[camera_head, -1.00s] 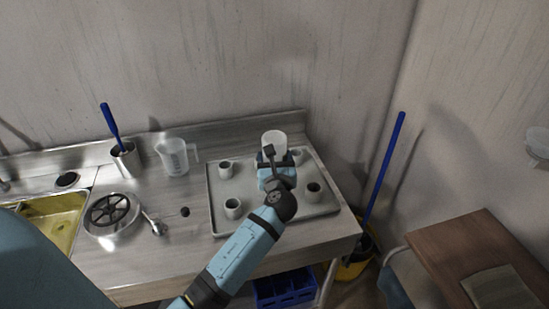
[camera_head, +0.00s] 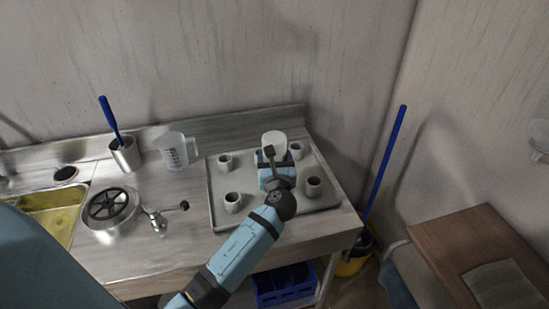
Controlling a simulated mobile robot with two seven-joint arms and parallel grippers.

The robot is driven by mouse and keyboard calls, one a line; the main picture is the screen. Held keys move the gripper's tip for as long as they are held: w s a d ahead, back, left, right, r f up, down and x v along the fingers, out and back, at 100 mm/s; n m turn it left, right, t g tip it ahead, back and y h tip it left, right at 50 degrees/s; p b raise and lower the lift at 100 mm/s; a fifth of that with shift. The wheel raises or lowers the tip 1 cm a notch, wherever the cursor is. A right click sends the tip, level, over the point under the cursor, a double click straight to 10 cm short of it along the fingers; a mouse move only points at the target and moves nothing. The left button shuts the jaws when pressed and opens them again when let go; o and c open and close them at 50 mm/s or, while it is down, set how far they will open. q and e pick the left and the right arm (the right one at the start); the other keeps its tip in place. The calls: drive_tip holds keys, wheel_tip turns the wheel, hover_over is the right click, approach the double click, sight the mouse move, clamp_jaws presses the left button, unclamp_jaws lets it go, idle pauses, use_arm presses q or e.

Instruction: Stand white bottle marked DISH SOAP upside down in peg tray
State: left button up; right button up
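The white bottle (camera_head: 274,142) shows only as a pale rounded end beyond my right gripper (camera_head: 272,158), over the peg tray. Its marking and lower part are hidden. My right gripper's fingers are mostly hidden behind its blue body, but it appears shut on the bottle. I cannot tell whether the bottle touches a peg. The grey peg tray (camera_head: 217,213) lies on the steel counter, with short pale pegs (camera_head: 233,202) standing in it, including one at the right (camera_head: 313,187). My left arm shows at the lower left; its gripper is out of view.
A clear measuring jug (camera_head: 176,150) and a steel cup with a blue-handled brush (camera_head: 124,154) stand left of the tray. A round strainer (camera_head: 110,208) lies near the sink (camera_head: 58,222). A blue crate (camera_head: 286,286) is below the counter. A blue pole (camera_head: 384,163) leans at the right.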

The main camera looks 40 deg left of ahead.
use_arm(q)
drive_tip(key=shift+f+b, duration=0.3)
drive_tip(key=shift+f, duration=0.4)
use_arm(e)
drive_tip(key=shift+f, duration=0.25)
use_arm(q)
drive_tip(key=o, duration=1.1)
drive_tip(key=shift+c, duration=0.2)
